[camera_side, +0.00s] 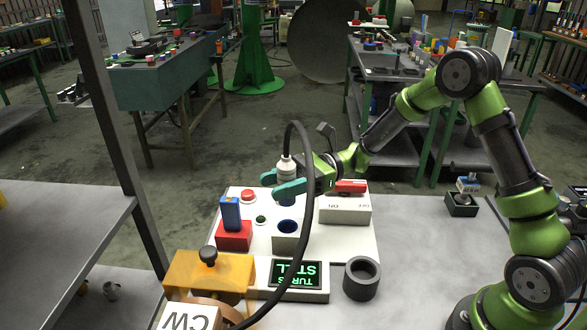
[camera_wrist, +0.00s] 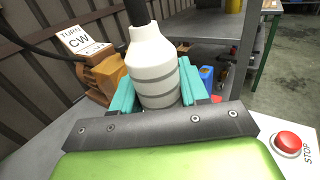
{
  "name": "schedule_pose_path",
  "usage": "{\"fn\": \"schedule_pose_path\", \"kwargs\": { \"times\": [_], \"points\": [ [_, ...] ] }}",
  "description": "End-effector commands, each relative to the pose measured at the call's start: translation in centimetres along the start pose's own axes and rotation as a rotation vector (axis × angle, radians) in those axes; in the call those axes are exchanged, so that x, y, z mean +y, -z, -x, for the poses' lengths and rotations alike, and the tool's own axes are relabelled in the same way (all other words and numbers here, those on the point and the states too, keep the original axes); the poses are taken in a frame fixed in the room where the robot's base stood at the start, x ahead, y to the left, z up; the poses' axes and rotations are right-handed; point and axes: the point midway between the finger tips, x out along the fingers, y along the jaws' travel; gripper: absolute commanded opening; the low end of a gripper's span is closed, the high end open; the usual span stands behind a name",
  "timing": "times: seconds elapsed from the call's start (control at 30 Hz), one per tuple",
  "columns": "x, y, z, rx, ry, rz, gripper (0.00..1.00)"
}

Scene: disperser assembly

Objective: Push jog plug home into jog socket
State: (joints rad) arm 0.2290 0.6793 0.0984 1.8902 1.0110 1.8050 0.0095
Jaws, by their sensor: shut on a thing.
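The jog plug (camera_side: 286,170) has a white ribbed body with a black cable from its top. It stands roughly upright between the teal fingers of my gripper (camera_side: 291,183), which is shut on it. Its white body also fills the middle of the wrist view (camera_wrist: 158,78). A blue part (camera_side: 290,203) shows just below the fingers, seemingly the plug's lower end. What looks like the jog socket (camera_side: 286,242) is a pale block with a round dark-blue hole, in front of and below my gripper in the side view. The plug appears apart from it; the exact gap is unclear.
The cable (camera_side: 304,190) loops over the panel past the display (camera_side: 296,274). A red block with a blue piece (camera_side: 230,213) stands left of the socket. A white box with a red lever (camera_side: 345,208) stands right.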

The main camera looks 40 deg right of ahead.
Motion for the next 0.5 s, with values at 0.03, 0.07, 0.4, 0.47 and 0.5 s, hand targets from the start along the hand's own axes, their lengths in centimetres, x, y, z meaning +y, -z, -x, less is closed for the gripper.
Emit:
{"fn": "schedule_pose_path", "kwargs": {
  "times": [0.03, 0.07, 0.4, 0.47, 0.5],
  "points": [
    [0.0, 0.0, 0.0, -0.001, 0.002, 0.000, 0.06],
    [0.0, 0.0, 0.0, -0.001, 0.001, 0.000, 0.06],
    [0.1, 0.4, 0.0, -0.001, 0.001, -0.001, 0.06],
    [0.1, 0.8, 0.0, -0.001, 0.000, -0.001, 0.06],
    [0.1, 1.1, 0.0, -0.001, 0.000, 0.000, 0.06]
  ]
}}
